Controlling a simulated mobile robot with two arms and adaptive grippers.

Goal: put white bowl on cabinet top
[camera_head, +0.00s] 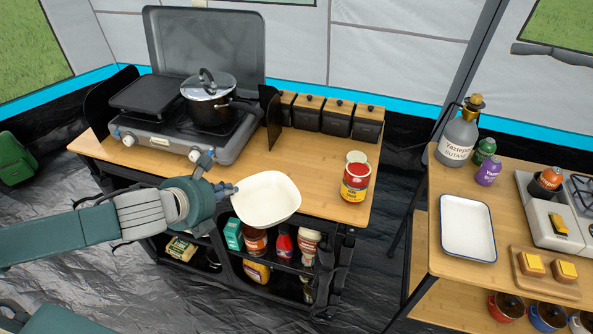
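The white bowl (266,199) is a rounded-square dish in the middle of the head view, tilted with its inside facing me. It is at the front edge of the wooden cabinet top (318,158) and hides part of that edge. My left gripper (232,189) reaches in from the left and is shut on the bowl's left rim. I cannot tell whether the bowl touches the cabinet. My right gripper is not in view.
A camping stove (178,135) with a lidded pot (208,100) fills the cabinet top's left. Dark canisters (337,117) line its back, and a red can (355,181) stands at its right. Bare wood lies between. A second table with a white tray (467,228) stands right.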

